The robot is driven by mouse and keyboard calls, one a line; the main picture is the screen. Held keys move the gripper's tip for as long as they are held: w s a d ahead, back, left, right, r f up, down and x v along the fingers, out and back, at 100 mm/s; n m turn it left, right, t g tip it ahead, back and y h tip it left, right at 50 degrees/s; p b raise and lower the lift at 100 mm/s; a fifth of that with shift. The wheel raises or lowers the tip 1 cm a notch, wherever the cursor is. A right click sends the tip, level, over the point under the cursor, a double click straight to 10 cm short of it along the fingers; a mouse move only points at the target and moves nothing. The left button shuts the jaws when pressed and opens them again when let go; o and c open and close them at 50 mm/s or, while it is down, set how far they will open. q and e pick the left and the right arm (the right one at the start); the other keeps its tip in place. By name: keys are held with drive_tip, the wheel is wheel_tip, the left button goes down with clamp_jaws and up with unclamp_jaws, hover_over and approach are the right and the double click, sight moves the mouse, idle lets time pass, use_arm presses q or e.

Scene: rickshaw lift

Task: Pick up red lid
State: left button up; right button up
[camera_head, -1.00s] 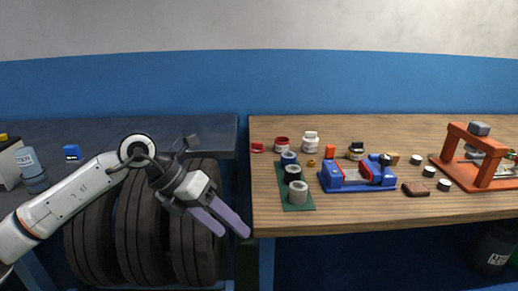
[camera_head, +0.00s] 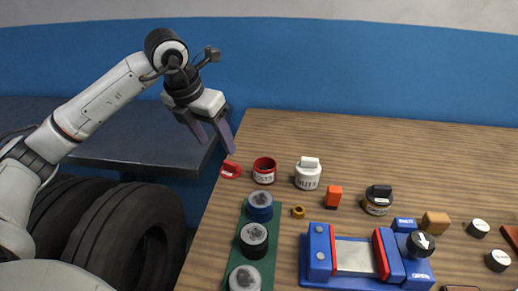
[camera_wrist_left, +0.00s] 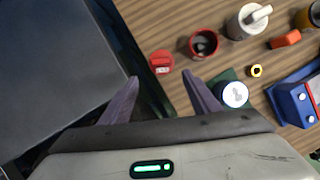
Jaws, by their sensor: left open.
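The red lid (camera_head: 231,170) lies on the wooden table near its left edge, just left of an open red jar (camera_head: 264,171). In the left wrist view the red lid (camera_wrist_left: 161,62) shows ahead of the fingers, roughly between their lines, with the red jar (camera_wrist_left: 204,43) to its right. My left gripper (camera_head: 217,145) is open and empty, above and slightly left of the lid, apart from it. Its two purple fingers also show in the left wrist view (camera_wrist_left: 160,80). My right gripper is not in view.
A white jar (camera_head: 308,173) stands right of the red jar. A green mat (camera_head: 236,258) with several round pieces lies in front. A blue vise-like fixture (camera_head: 318,258) stands front right. A dark table (camera_head: 135,148) is at left, across a gap. Tyres (camera_head: 110,225) stand below.

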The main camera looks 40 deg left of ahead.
sight(230, 163)
use_arm(q)
drive_tip(key=x, duration=0.4)
drive_tip(key=shift+w+f, duration=0.1)
drive_tip(key=shift+w, duration=0.05)
drive_tip(key=x, duration=0.5)
drive_tip(key=shift+w+d+f, duration=0.1)
drive_tip(key=shift+w+d, duration=0.1)
drive_tip(key=shift+w+f, duration=0.1)
drive_tip(key=shift+f, duration=0.15)
drive_tip(key=c, duration=0.8)
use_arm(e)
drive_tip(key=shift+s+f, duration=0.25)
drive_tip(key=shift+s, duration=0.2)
